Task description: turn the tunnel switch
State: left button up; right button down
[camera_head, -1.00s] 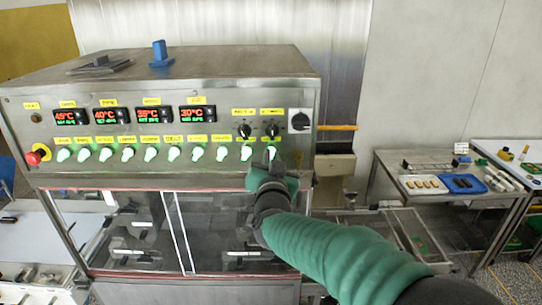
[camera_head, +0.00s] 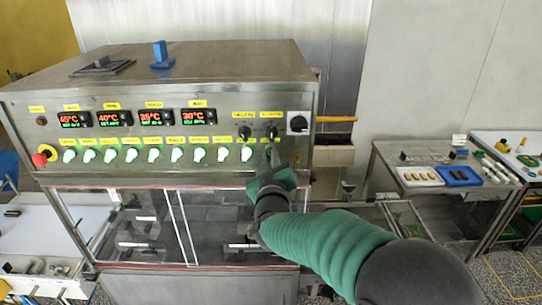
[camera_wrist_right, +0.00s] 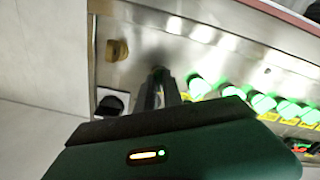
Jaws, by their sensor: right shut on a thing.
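A steel control panel (camera_head: 60,135) carries a row of green-lit switches under yellow labels. The labels are too blurred to read, so I cannot confirm which is the tunnel switch. My right gripper (camera_head: 271,154) is at the right end of this row, just right of the last visible green switch (camera_head: 247,153). It covers the rightmost switch and is shut on it. In the right wrist view the narrow fingers of my right gripper (camera_wrist_right: 162,82) reach the panel, with lit green switches (camera_wrist_right: 262,102) to their right. My left gripper is not in view.
Two black knobs (camera_head: 271,132) and a black rotary switch (camera_head: 298,124) sit above and right of my right gripper. A red stop button (camera_head: 39,159) is at the panel's left end. Clear windows (camera_head: 215,220) lie below. A table with trays (camera_head: 458,176) stands at right.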

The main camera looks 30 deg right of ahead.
jog(key=shift+r+n, duration=0.3)
dwell(0.4)
jog(key=c, duration=1.5)
grip_release()
jog(key=shift+w+f, duration=0.3)
